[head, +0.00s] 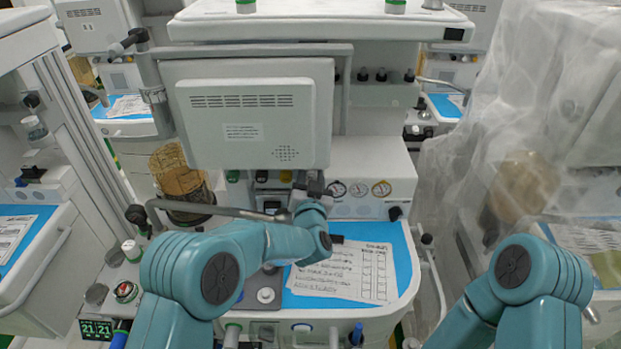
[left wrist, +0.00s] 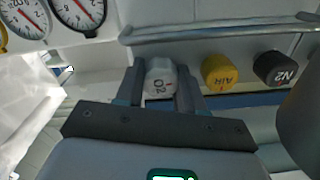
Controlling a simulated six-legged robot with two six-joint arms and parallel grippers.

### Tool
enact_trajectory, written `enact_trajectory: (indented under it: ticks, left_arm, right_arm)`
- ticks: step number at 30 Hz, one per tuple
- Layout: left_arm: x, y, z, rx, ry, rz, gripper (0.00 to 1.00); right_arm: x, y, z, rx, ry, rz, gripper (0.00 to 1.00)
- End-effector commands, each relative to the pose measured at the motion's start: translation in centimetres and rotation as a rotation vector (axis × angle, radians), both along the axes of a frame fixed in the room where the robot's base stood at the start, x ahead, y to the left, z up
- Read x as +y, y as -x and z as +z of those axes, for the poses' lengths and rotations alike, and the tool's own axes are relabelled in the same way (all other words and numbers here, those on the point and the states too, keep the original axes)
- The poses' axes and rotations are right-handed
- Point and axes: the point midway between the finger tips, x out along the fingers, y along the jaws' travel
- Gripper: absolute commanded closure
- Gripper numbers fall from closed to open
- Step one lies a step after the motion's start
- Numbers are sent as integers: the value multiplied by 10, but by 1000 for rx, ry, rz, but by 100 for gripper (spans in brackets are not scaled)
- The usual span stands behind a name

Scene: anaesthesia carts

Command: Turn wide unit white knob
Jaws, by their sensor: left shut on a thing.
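The white knob (left wrist: 160,76), marked O2, sits between the two dark fingers of my left gripper (left wrist: 160,92) in the left wrist view. The fingers are shut on its sides. A yellow AIR knob (left wrist: 217,73) and a black N2 knob (left wrist: 273,67) stand beside it. In the head view my left gripper (head: 312,187) reaches the front of the wide unit (head: 372,160) below the monitor, left of the gauges. The white knob is hidden there. My right arm is at the lower right of the head view; its gripper is out of the picture.
A grey monitor (head: 250,115) hangs over the left arm. A metal rail (left wrist: 230,30) runs close by the knobs. A blue worktop (head: 400,255) holds a written sheet (head: 345,272). A plastic-draped unit (head: 520,130) stands at right.

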Motion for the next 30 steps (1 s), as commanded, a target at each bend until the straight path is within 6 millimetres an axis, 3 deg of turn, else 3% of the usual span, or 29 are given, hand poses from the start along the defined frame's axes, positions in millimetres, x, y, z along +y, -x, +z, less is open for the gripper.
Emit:
enact_trajectory:
  ticks: [6, 10, 24, 25, 30]
  left_arm:
    - [-1, 0, -8, -7, 168, -2, 93]
    - [0, 0, -6, -7, 279, -1, 93]
    - [0, 0, 1, -3, 357, -1, 93]
    - [0, 0, 1, -3, 357, -1, 52]
    - [0, 0, 1, -2, 356, -1, 52]
  right_arm:
    - [0, 0, -48, 1, 0, 0, 60]
    - [0, 0, -66, 1, 0, 0, 60]
    - [0, 0, -71, 0, 0, 0, 60]
    - [0, 0, -71, 0, 0, 0, 60]
    - [0, 0, -71, 0, 0, 0, 60]
